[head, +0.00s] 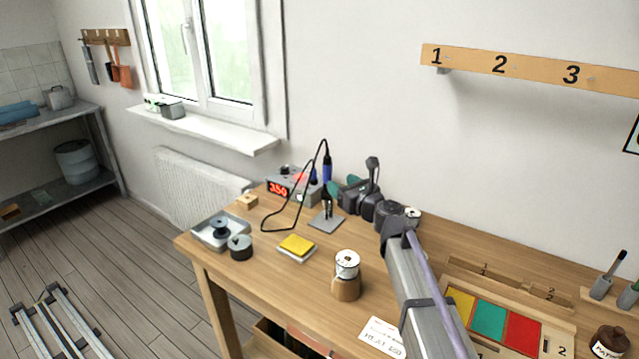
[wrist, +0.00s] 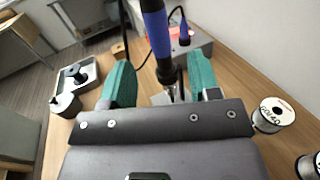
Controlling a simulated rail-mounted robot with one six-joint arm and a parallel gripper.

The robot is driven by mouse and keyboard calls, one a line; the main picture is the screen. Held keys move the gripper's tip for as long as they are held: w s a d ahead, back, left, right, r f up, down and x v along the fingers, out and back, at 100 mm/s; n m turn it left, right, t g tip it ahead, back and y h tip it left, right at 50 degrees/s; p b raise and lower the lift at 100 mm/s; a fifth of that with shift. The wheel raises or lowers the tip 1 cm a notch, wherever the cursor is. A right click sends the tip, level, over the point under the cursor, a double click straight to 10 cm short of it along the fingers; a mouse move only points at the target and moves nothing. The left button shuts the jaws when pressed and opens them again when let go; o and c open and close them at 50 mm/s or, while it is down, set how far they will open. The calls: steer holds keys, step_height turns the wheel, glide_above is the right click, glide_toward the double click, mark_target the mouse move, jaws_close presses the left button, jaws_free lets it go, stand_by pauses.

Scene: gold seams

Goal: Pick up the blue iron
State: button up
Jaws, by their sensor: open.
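The blue iron (head: 327,170) stands upright, tip down, in a small holder on a grey plate (head: 325,222), beside the soldering station (head: 290,186) with its red display. A black cable loops from its top. My gripper (head: 343,186) is just right of the iron in the head view, open and empty. In the wrist view the iron's blue handle (wrist: 156,35) shows between the two teal fingers of my gripper (wrist: 160,76), apart from both. Its lower end is partly hidden behind the gripper's body. How far the fingers reach around it, I cannot tell.
A second blue piece (wrist: 184,33) stands at the station, close behind the iron. A grey tray (head: 222,232) with a spool, a yellow pad (head: 296,246) and a solder spool (head: 346,265) are on the wooden bench. Bare bench lies between them.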

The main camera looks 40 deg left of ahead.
mark_target(330, 176)
steer(key=x, duration=0.9)
steer(key=shift+a, duration=0.2)
steer(key=shift+d, duration=0.1)
steer(key=c, duration=1)
